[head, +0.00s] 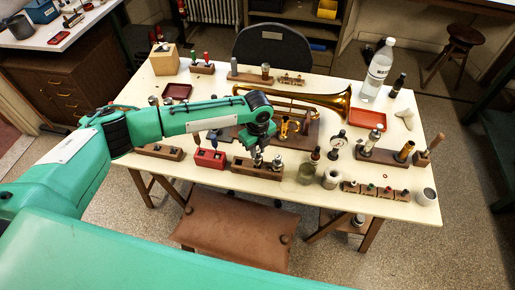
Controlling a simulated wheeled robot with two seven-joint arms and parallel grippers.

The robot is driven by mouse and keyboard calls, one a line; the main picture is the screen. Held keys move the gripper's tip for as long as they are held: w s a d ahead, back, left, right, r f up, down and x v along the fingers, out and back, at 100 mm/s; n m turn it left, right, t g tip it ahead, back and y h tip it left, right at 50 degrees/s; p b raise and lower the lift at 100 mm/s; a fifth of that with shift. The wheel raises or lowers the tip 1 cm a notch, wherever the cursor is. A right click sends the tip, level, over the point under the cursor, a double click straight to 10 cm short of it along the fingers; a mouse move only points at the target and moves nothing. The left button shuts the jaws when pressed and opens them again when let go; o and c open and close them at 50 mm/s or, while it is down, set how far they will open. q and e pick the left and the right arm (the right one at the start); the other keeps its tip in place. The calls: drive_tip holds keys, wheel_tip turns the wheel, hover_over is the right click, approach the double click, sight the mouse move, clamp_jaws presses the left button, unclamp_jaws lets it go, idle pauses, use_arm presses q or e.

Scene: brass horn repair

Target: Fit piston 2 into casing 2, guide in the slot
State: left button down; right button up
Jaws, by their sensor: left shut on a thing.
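My left gripper (260,148) points down over a long wooden rack (270,180) near the front middle of the table. It is shut on a small silvery part, which looks like a piston (258,158), largely hidden by the fingers. Another silvery piston (277,162) stands in the rack just to the right. The brass valve casings (284,129) stand behind and right of the gripper, at the trumpet's wooden cradle (308,142). The arm partly covers them. Which casing is number 2 and its guide slot are too small to tell. My right gripper is out of view.
The trumpet bell (338,101) lies behind the casings. A glass jar (306,172), a dial gauge (337,142) and a small rack (375,190) stand to the right. A red block (210,158) stands to the left. A water bottle (378,72) stands at the back right.

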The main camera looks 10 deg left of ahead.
use_arm(q)
drive_tip(key=shift+r+p, duration=1)
drive_tip(key=shift+r, duration=0.3)
drive_tip(key=shift+r+p, duration=1.9)
drive_tip(key=shift+r, duration=0.15)
drive_tip(key=shift+r+p, duration=0.85)
drive_tip(key=shift+r, duration=0.1)
